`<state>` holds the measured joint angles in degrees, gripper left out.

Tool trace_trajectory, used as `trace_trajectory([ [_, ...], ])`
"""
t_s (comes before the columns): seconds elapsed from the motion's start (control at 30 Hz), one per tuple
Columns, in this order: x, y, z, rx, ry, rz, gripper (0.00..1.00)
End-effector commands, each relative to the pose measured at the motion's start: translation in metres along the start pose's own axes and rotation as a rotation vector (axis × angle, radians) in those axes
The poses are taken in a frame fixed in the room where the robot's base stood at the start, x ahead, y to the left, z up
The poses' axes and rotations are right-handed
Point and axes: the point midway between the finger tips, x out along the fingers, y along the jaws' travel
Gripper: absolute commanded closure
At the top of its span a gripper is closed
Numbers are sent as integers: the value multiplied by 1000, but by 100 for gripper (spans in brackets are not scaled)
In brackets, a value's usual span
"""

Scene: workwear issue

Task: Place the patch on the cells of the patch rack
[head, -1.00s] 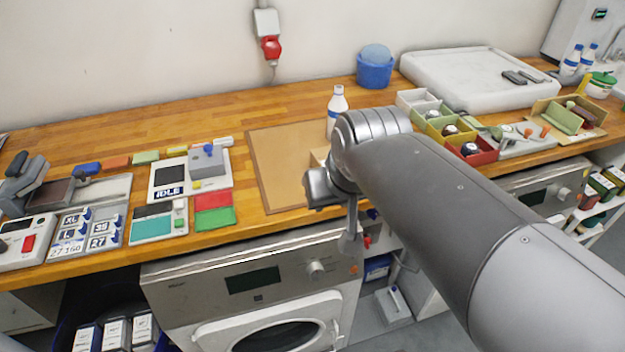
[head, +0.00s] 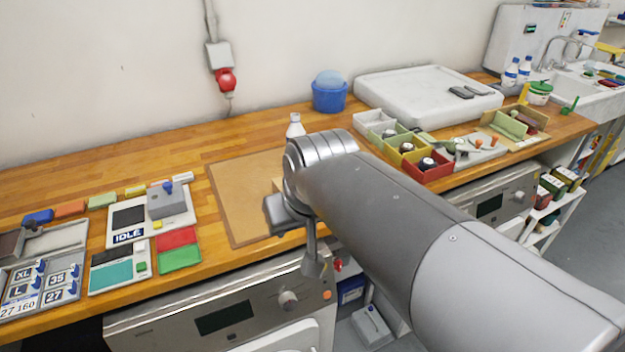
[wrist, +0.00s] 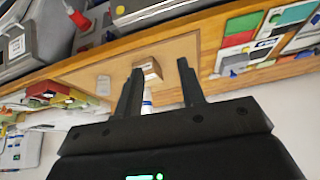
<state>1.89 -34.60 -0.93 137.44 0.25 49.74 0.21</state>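A grey rack (head: 12,275) at the left edge of the head view looks like the patch rack. Its labelled pieces read XL, L, 35, 27 and 27 160, several with blue knobs. I cannot tell which piece is the patch, or whether any cell is empty. My gripper (wrist: 160,85) is open in the wrist view, its two dark fingers apart with nothing held between them. Beyond the fingers are a small cardboard box (wrist: 148,68) and a bottle, over the brown board (wrist: 185,48). In the head view my arm hides most of the gripper.
The IDLE device (head: 127,237), a red pad (head: 177,237) and a green pad (head: 180,257) lie between rack and brown board (head: 232,200). A white bottle (head: 295,127) stands behind my arm. Coloured bins (head: 428,173) and a white tray (head: 400,95) are to the right.

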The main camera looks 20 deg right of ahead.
Motion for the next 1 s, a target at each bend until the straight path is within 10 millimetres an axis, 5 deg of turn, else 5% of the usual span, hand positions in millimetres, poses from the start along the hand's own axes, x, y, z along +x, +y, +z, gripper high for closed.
trace_trajectory([
  [0.5, 90, 76, -148, 174, -50, 67, 64],
  [0.8, 172, 140, -203, 261, -73, 123, 64],
  [1.0, 212, 172, -220, 295, -81, 150, 64],
])
